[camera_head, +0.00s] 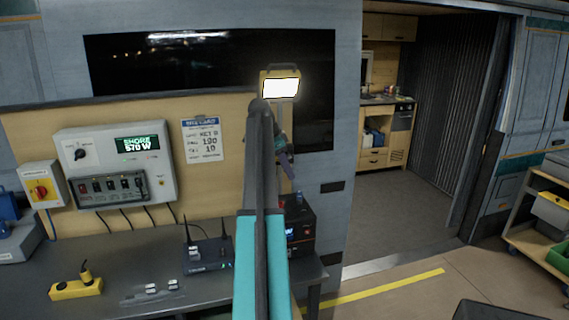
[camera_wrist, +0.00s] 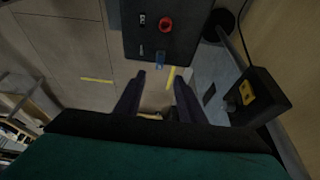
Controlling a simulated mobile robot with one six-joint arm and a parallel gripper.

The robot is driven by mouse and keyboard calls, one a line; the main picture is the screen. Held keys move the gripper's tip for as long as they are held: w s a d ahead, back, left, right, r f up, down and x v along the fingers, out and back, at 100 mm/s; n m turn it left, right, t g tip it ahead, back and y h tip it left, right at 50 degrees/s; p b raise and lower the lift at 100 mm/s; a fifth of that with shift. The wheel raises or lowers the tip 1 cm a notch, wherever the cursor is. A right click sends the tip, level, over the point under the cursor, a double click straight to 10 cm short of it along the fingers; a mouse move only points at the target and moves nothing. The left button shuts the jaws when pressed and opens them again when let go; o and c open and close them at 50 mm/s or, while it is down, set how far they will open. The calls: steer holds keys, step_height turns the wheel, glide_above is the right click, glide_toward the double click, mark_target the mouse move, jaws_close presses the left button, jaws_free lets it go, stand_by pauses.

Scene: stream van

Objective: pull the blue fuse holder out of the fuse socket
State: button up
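A small blue piece, which looks like the blue fuse holder (camera_wrist: 160,60), shows in the wrist view at the near edge of a black box (camera_wrist: 140,38). The fuse socket around it is too small and dark to make out. My gripper (camera_wrist: 159,80) is open, its two dark fingers apart with nothing between them. The blue piece lies just beyond the fingertips, roughly in line with the gap. In the head view my gripper (camera_head: 285,150) is partly hidden behind my arm, above a black box (camera_head: 302,222) at the bench's right end.
The black box has a red knob (camera_wrist: 165,24). A dark block with a yellow part (camera_wrist: 248,93) stands to the right in the wrist view. A lit work lamp (camera_head: 280,86) is behind my arm. A router (camera_head: 209,254) and yellow socket block (camera_head: 76,288) are on the bench.

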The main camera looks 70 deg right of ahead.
mark_target(298, 192)
steer(key=shift+p+x, duration=1.55)
steer(key=shift+x, duration=3.9)
steer(key=shift+c, duration=0.4)
steer(key=c, duration=0.8)
jaws_close()
